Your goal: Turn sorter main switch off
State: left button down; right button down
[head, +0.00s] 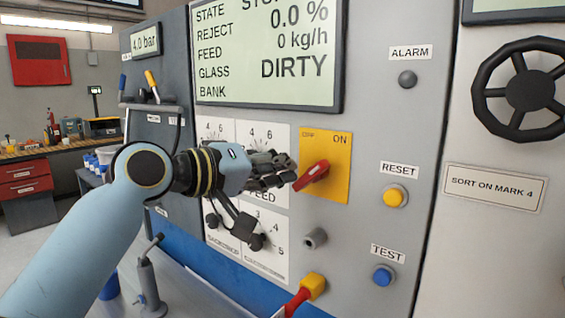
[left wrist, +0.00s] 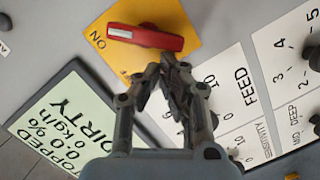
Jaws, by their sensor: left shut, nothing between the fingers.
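The main switch is a red rotary handle (head: 311,176) on a yellow plate (head: 338,182) marked OFF at the upper left and ON at the upper right. The handle is tilted, its upper end toward the ON side. In the left wrist view the red handle (left wrist: 145,38) has a white mark at its end near the ON label. My left gripper (head: 284,172) is shut and empty, just left of the handle in the head view. In the left wrist view its fingertips (left wrist: 168,62) are close beside the handle; I cannot tell whether they touch.
A display (head: 265,50) reads DIRTY above the switch. Dials (head: 262,245) lie behind and below my left gripper. A yellow RESET button (head: 395,196), a blue TEST button (head: 384,275) and a grey knob (head: 315,238) are nearby. A red-and-yellow lever (head: 311,287) juts out below.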

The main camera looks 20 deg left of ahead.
pick_arm(q)
jog(key=shift+f+n, duration=0.2)
jog(key=shift+n, duration=0.3)
jog(key=shift+f+n+h+p, duration=0.3)
jog(key=shift+n+h, duration=0.1)
jog(key=shift+n, duration=0.3)
jog(key=shift+f+n+h, duration=0.3)
jog(key=shift+n, duration=0.4)
jog(key=shift+f+n+t, duration=0.25)
jog(key=shift+n, duration=0.4)
jog(key=shift+f+n+t, duration=0.25)
jog(key=shift+n, duration=0.4)
jog(key=shift+s+d+f+n+t+b, duration=0.1)
jog(key=shift+d+f+n+t+b, duration=0.15)
jog(key=shift+n, duration=0.7)
jog(key=shift+s+d+f+n+t+b, duration=0.15)
jog(key=shift+f+n, duration=0.2)
jog(key=shift+n, duration=0.6)
dwell(1.6)
jog(key=shift+w, duration=0.15)
